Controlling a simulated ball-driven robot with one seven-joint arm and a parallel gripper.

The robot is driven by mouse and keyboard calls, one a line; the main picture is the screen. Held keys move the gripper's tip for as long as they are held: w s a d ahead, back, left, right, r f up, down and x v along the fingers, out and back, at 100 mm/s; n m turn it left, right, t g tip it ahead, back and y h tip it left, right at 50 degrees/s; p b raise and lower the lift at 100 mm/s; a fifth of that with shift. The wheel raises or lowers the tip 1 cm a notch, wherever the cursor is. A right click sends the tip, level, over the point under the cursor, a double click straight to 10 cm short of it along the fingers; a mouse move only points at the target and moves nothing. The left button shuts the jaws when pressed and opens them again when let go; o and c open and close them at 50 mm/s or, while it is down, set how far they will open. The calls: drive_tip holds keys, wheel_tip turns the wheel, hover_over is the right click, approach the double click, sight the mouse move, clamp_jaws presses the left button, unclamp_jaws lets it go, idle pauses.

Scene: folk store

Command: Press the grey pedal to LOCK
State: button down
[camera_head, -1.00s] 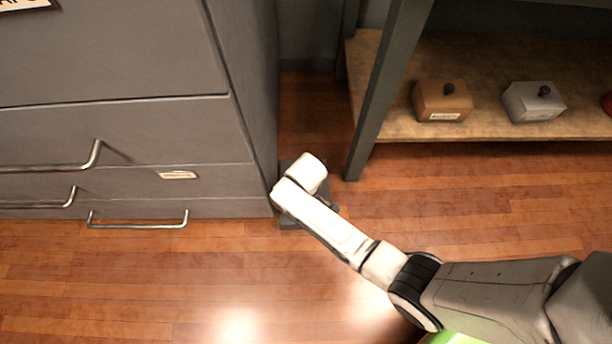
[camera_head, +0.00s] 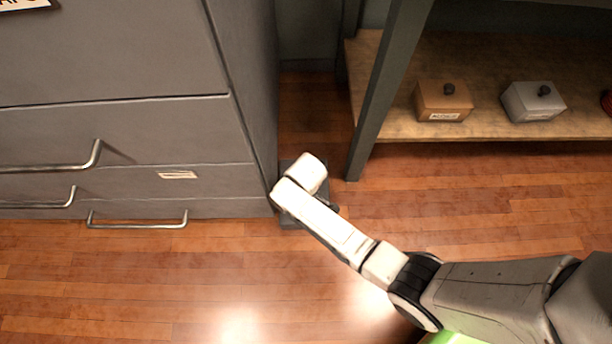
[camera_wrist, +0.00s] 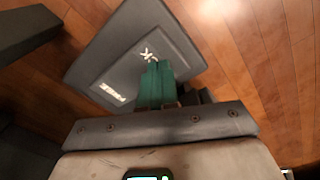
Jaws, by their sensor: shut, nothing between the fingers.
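The grey pedal (camera_wrist: 110,45) is a dark grey plate on the wooden floor in the wrist view. It has a raised middle panel with two white labels. One seems to read FREE (camera_wrist: 112,92); the other (camera_wrist: 148,54) is partly covered and ends in "CK". My gripper (camera_wrist: 158,68) is shut and empty, its green fingers over the pedal beside the "CK" label. I cannot tell whether the tips touch the plate. In the head view only edges of the pedal (camera_head: 289,223) show beneath my white wrist, beside the cabinet; my gripper is hidden there.
A grey drawer cabinet (camera_head: 120,130) with metal handles stands close on the left. A shelf leg (camera_head: 378,100) rises right of my wrist. The low wooden shelf (camera_head: 480,135) holds a brown box (camera_head: 443,101) and a grey box (camera_head: 533,102). The front floor is clear.

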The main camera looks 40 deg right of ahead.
drive_tip(key=shift+f+b, duration=1)
drive_tip(key=shift+f, duration=0.4)
wheel_tip(320, 180, up, 9)
drive_tip(key=p, duration=0.9)
idle(0.4)
drive_tip(key=s+d+r+m+t, duration=0.1)
drive_tip(key=s+d+r+m, duration=0.25)
drive_tip(key=s+r, duration=0.6)
drive_tip(key=s+d+r+m, duration=0.2)
drive_tip(key=s+d+r, duration=0.4)
drive_tip(key=r, duration=0.6)
wheel_tip(320, 180, up, 30)
drive_tip(key=s+a+p, duration=0.1)
drive_tip(key=p, duration=3)
drive_tip(key=shift+a, duration=0.35)
